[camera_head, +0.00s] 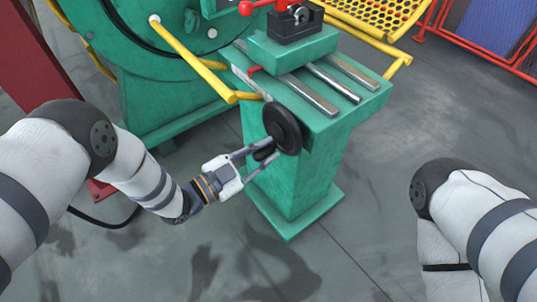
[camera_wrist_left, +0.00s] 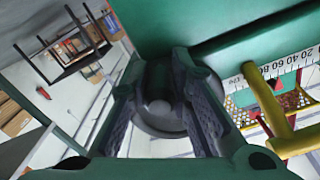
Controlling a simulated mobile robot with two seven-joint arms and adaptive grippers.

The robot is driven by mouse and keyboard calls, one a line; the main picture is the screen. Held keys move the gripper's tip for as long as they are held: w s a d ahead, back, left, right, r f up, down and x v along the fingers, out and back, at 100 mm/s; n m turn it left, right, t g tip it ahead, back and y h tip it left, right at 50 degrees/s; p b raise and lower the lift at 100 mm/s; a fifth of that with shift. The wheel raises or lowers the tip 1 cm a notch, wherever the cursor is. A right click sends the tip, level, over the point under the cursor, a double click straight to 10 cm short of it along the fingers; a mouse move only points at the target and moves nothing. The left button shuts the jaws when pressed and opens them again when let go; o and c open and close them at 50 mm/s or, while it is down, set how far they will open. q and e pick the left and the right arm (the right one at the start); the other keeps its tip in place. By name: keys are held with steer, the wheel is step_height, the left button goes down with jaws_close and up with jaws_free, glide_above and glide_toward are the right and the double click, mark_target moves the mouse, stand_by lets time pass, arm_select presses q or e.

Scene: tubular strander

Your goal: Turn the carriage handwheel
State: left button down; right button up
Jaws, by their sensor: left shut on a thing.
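The carriage handwheel (camera_head: 284,127) is a black disc on the end of the green machine bed (camera_head: 312,118). A short black handle (camera_head: 264,154) sticks out from its lower left side. My left gripper (camera_head: 262,160) has come in from the left and is shut on this handle, one finger on each side. In the left wrist view the dark handwheel (camera_wrist_left: 150,125) lies behind the handle's round end (camera_wrist_left: 160,107), between the two fingers (camera_wrist_left: 160,105). My right arm shows at the right edge of the head view, but its gripper is out of view.
Metal rails and a carriage (camera_head: 295,48) with a red lever lie on top of the bed. The big green machine (camera_head: 150,60) stands behind. A red mesh fence (camera_head: 487,40) is at the back right. Floor to the right is clear.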

mark_target(262, 116)
arm_select(q)
steer(key=w+m, duration=0.1)
steer(key=m, duration=0.1)
steer(key=w+a+r+m+p, duration=0.1)
steer(key=m, duration=0.2)
steer(key=w+a+r+m+p, duration=0.1)
steer(key=m, duration=0.2)
steer(key=shift+r, duration=0.15)
steer(key=shift+w+a+r+m+p, duration=0.2)
steer(key=shift+r+m+p, duration=0.45)
steer(key=shift+m, duration=0.7)
steer(key=shift+w+a+r+m+p, duration=0.15)
steer(key=shift+r+m+p, duration=0.45)
steer(key=shift+m, duration=0.8)
steer(key=shift+w+a+r+m+p, duration=0.15)
steer(key=shift+r+m+p, duration=0.5)
steer(key=shift+m, duration=0.7)
arm_select(e)
steer(key=shift+t, duration=0.4)
steer(key=shift+s+r+v, duration=0.1)
steer(key=shift+s+v, duration=0.1)
steer(key=shift+v, duration=1.1)
steer(key=shift+s+r+v, duration=0.15)
steer(key=shift+s+v, duration=0.05)
steer(key=shift+v, duration=1.1)
arm_select(q)
steer(key=shift+f, duration=0.1)
steer(key=c, duration=1.5)
jaws_free()
steer(key=shift+o, duration=0.2)
